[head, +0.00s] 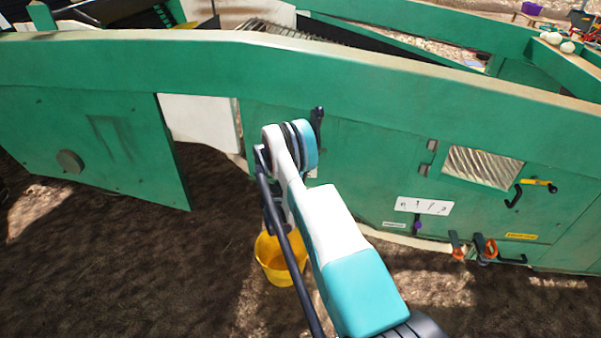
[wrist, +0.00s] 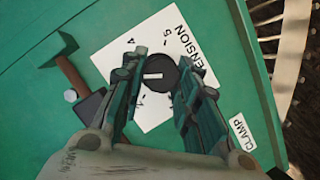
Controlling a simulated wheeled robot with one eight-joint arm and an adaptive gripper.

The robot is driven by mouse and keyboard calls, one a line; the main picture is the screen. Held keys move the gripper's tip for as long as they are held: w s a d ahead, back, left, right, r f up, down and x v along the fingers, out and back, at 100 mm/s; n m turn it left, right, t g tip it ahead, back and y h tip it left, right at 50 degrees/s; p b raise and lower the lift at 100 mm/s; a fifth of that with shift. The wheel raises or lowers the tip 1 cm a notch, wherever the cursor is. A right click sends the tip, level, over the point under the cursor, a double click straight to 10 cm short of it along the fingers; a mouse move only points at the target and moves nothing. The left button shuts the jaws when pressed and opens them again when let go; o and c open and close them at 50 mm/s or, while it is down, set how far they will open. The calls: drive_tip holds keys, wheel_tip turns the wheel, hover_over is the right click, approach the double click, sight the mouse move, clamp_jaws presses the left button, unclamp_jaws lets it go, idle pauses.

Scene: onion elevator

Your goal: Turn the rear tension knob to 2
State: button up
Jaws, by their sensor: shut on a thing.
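In the wrist view a round black knob (wrist: 162,72) with a white pointer line sits on a white dial plate (wrist: 165,27) marked TENSION.
A dark lever with a brown handle (wrist: 70,78) is left of the dial in the wrist view; a CLAMP label (wrist: 241,132) is at right. In the head view, a yellow bucket (head: 278,262) stands below my arm, and another scale plate (head: 424,206) is to the right.

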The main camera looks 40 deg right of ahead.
drive_tip(key=shift+n+h, duration=0.3)
drive_tip(key=shift+n, duration=0.3)
idle(0.3)
drive_tip(key=o, duration=1.1)
drive_tip(key=shift+c, duration=0.2)
wheel_tip(320, 180, up, 9)
drive_tip(key=shift+s+d+f, duration=0.1)
drive_tip(key=shift+f, duration=0.05)
drive_tip(key=shift+r, duration=0.6)
